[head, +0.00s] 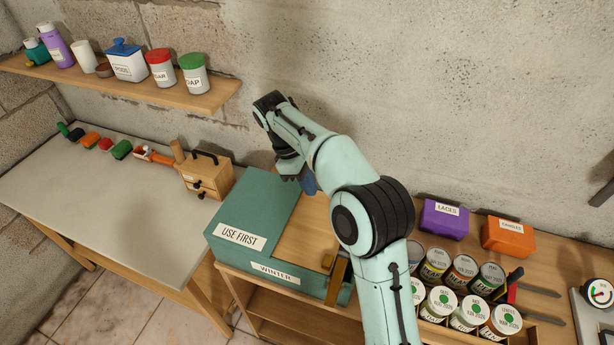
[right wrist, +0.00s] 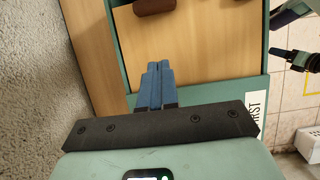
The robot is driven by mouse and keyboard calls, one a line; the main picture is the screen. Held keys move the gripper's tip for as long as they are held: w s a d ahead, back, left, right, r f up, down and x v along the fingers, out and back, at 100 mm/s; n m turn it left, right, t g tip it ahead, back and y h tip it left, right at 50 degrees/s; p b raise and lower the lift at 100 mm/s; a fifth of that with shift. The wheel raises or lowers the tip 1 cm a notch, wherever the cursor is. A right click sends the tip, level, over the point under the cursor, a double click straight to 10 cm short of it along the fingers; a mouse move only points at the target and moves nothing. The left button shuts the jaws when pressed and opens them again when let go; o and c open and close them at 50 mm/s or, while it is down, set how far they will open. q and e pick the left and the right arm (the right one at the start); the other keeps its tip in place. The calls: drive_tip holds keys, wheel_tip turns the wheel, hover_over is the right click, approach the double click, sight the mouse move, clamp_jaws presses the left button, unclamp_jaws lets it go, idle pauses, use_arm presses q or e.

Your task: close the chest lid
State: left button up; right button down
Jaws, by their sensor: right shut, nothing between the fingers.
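The teal chest (head: 252,205) stands on a wooden bench, with "USE FIRST" on its top and "WINTER" on its front. A wooden panel (head: 300,235) lies beside the teal top section and also shows in the right wrist view (right wrist: 200,50). A brown handle-like block (right wrist: 153,5) sits on it. My right gripper (head: 309,185) is shut and empty at the chest's rear; its blue fingers (right wrist: 158,68) appear over the panel's back edge. My right arm hides part of the chest's right side. My left gripper (right wrist: 302,61) seems to show at the right wrist view's right edge, its jaws unclear.
Several labelled cans (head: 465,268), a purple box (head: 444,219) and an orange box (head: 508,237) stand right of the chest. A small wooden drawer box (head: 205,178) is on the grey table (head: 100,210) at left. The wall shelf (head: 130,86) holds several containers. The wall is close behind.

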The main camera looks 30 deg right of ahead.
drive_tip(key=b, duration=0.1)
hover_over(316, 211)
wheel_tip(316, 211, down, 4)
drive_tip(key=shift+f, duration=0.1)
drive_tip(key=shift+s+d, duration=0.75)
drive_tip(key=shift+s, duration=0.1)
use_arm(q)
drive_tip(key=shift+s+f+b, duration=0.3)
drive_tip(key=shift+s+f, duration=1.15)
use_arm(e)
drive_tip(key=shift+s+d+r, duration=0.2)
drive_tip(key=shift+s+d, duration=0.3)
drive_tip(key=shift+s, duration=0.05)
